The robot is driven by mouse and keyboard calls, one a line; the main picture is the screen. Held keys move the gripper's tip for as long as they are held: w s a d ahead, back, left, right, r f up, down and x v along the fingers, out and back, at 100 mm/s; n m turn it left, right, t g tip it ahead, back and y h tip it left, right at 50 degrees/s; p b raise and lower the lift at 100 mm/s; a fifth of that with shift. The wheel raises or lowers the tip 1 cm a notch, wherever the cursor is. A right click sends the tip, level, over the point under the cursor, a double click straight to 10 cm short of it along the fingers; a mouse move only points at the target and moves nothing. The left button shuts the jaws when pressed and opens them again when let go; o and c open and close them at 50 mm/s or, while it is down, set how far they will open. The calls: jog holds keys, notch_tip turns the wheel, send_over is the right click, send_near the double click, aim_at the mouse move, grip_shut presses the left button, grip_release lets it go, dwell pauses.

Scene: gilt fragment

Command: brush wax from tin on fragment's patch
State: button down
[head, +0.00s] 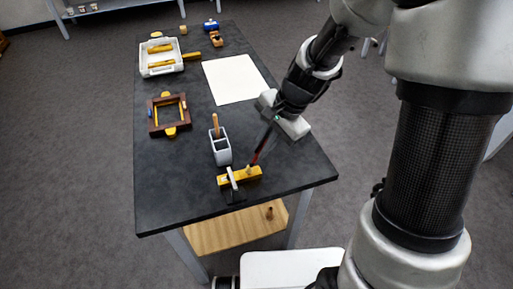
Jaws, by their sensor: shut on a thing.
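My gripper (273,121) is shut on a thin brush (262,145) with a dark red handle, held slanting down to the left over the near part of the table. The brush's lower end is close to the right part of a yellow-gold fragment (223,181); I cannot tell whether they touch. The fragment lies near the table's front edge, with a black and white clamp-like piece (234,195) across it. A small pale spot shows near the brush end; whether it is the patch is unclear. A small blue container (210,25) at the far end may be the tin.
A grey holder (220,150) with a wooden-handled tool stands just behind the fragment. A dark wooden frame (153,126), a white tray (144,70) with yellow pieces and a white sheet (234,80) lie farther back on the dark table (170,205). The left front is clear.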

jog(key=shift+d, duration=0.15)
notch_tip(320, 180, up, 6)
jog(key=p, duration=0.5)
dwell(0.4)
notch_tip(320, 180, up, 3)
jog(key=p, duration=0.2)
jog(key=shift+p, duration=0.35)
jog(key=shift+w, duration=0.15)
